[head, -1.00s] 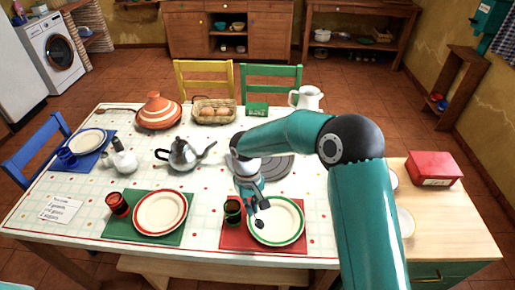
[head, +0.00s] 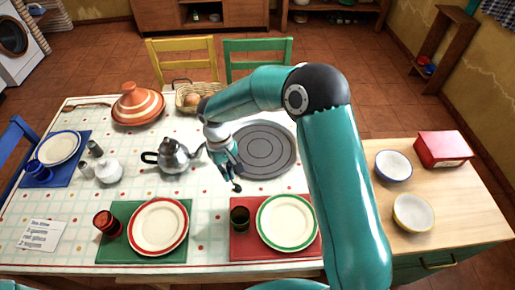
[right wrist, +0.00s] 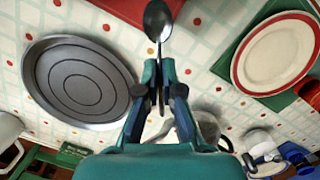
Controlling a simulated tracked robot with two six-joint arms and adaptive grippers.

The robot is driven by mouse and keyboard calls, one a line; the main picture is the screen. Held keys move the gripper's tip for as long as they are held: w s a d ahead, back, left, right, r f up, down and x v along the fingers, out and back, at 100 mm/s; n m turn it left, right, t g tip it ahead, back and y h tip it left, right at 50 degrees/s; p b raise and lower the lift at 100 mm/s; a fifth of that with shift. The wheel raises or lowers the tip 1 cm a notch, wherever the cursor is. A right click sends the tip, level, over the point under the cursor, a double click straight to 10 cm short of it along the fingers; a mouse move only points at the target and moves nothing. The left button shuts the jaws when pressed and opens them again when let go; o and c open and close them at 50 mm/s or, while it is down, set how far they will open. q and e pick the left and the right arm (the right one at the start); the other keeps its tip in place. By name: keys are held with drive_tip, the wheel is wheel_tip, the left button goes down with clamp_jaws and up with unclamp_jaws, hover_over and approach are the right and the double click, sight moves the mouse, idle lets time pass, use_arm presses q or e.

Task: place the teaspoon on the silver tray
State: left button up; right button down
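The silver tray (head: 268,150) is a round grey disc with concentric rings, lying on the tablecloth right of the kettle. It also shows at the left in the right wrist view (right wrist: 108,82). My right gripper (right wrist: 158,92) is shut on the teaspoon (right wrist: 158,24), holding it by the handle with its bowl pointing out beyond the fingers. In the head view, my right gripper (head: 229,172) is just left of the tray's near-left edge, and the teaspoon bowl (head: 236,187) is small and dark there. My left gripper is not in view.
A metal kettle (head: 172,156) stands left of my right gripper. Nearer are a dark green glass (head: 240,218) and a green-rimmed plate (head: 287,222) on a red mat. A red-rimmed plate (head: 158,227) lies at left. Two bowls and a red box (head: 443,149) are on the wooden counter.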

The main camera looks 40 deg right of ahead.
wheel_tip(320, 180, up, 4)
drive_tip(key=m+t+y+b, duration=0.15)
drive_tip(key=m+b, duration=0.65)
drive_tip(key=m, duration=1.7)
hover_over(258, 159)
drive_tip(key=shift+n, duration=0.3)
wheel_tip(258, 159, down, 14)
drive_tip(key=shift+d+f+p, duration=0.1)
drive_tip(key=shift+p, duration=0.5)
wheel_tip(258, 159, down, 4)
drive_tip(key=shift+r+p, duration=0.1)
drive_tip(key=shift+p, duration=0.3)
drive_tip(key=shift+f, duration=0.2)
drive_tip(key=c, duration=1.3)
unclamp_jaws()
drive_tip(key=shift+f, duration=0.1)
